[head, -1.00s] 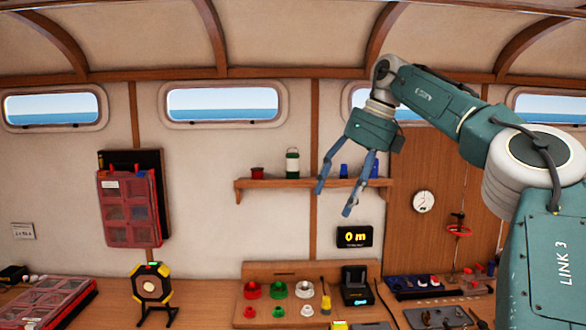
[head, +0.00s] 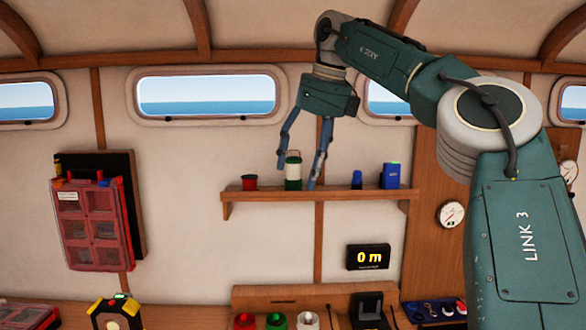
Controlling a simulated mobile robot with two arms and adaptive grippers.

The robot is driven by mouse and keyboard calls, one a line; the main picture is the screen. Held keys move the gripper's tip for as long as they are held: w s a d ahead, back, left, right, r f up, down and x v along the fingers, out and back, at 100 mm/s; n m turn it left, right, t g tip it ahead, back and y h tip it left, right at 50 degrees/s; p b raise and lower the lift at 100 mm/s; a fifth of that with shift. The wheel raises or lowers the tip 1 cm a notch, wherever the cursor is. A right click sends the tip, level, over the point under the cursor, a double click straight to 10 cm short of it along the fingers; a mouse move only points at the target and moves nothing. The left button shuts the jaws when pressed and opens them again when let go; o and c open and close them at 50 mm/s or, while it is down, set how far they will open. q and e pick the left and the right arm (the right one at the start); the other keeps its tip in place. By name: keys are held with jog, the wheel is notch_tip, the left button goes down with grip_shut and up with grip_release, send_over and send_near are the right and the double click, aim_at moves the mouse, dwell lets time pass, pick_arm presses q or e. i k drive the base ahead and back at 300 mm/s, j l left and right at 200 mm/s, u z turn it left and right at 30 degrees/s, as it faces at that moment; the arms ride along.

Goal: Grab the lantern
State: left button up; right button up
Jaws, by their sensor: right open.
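The lantern (head: 293,172), green and white with a thin wire handle on top, stands upright on the wooden wall shelf (head: 265,196). My right gripper (head: 296,176) is open, its fingers pointing down. In the picture its left finger ends at the lantern's left and its right finger ends at the lantern's right. I cannot tell whether the fingers are around the lantern or in front of it. No contact is clear. My left gripper is not in view.
A red spool-like item (head: 249,182) stands left of the lantern on the shelf. A red organizer (head: 95,225) hangs on the left wall.

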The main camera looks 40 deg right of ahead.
aim_at(293, 178)
jog(key=i+l, duration=0.4)
jog(key=l, duration=0.15)
jog(key=i+l, duration=0.4)
jog(key=l, duration=0.1)
